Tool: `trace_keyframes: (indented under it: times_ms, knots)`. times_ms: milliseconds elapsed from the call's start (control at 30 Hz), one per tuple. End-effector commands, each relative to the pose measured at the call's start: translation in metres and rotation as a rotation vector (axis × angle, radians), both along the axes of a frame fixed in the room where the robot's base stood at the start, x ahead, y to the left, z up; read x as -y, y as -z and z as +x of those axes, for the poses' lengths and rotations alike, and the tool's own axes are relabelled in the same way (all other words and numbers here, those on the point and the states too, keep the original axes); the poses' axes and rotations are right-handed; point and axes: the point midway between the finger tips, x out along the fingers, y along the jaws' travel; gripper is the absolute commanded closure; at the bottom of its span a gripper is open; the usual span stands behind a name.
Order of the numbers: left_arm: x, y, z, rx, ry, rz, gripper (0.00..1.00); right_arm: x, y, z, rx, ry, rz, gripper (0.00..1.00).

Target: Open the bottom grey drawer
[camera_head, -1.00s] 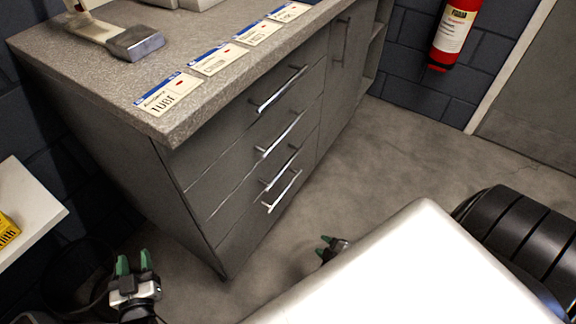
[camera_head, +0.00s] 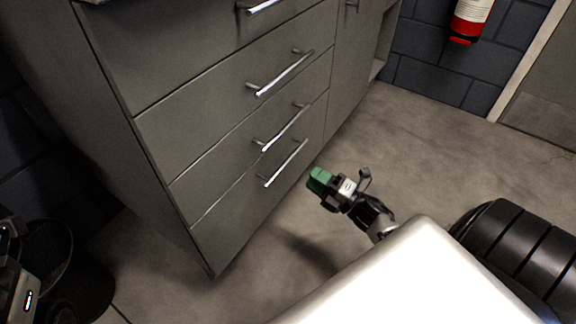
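The grey cabinet has a column of drawers with silver bar handles, and all the drawers in view look closed. The bottom grey drawer (camera_head: 232,226) is nearest the floor, and its bar handle (camera_head: 287,164) runs along its upper part. My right gripper (camera_head: 319,180), with green fingertips, is just right of this handle, pointing towards the drawer front. It looks apart from the handle and holds nothing that I can see. Its fingertips overlap in this view, so their gap is unclear. Part of my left wrist shows at the left edge; its fingertips are out of view.
The handle (camera_head: 284,129) of the drawer above is close over the bottom one. Open concrete floor (camera_head: 420,145) lies right of the cabinet. A black bin (camera_head: 85,285) stands at lower left. A red fire extinguisher (camera_head: 470,22) hangs on the back wall.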

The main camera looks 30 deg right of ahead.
Motion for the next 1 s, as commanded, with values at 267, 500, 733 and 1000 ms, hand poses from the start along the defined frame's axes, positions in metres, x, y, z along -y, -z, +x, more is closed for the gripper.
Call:
trace_keyframes:
  times_ms: [267, 500, 733, 1000]
  knots:
    - [0.001, -0.005, 0.0, 0.047, -0.003, 0.003, 0.57, -0.021, -0.009, 0.05, 0.002, 0.0, 0.002, 0.64]
    - [0.002, -0.01, -0.001, 0.075, -0.005, 0.006, 0.57, -0.032, -0.015, 0.077, 0.0, 0.001, 0.001, 0.64]
    - [0.002, -0.012, -0.002, 0.079, -0.006, 0.007, 0.57, -0.034, -0.018, 0.082, -0.002, 0.001, 0.003, 0.64]
    - [0.002, -0.012, -0.002, 0.079, -0.005, 0.007, 0.57, -0.034, -0.017, 0.082, -0.003, 0.001, 0.002, 0.82]
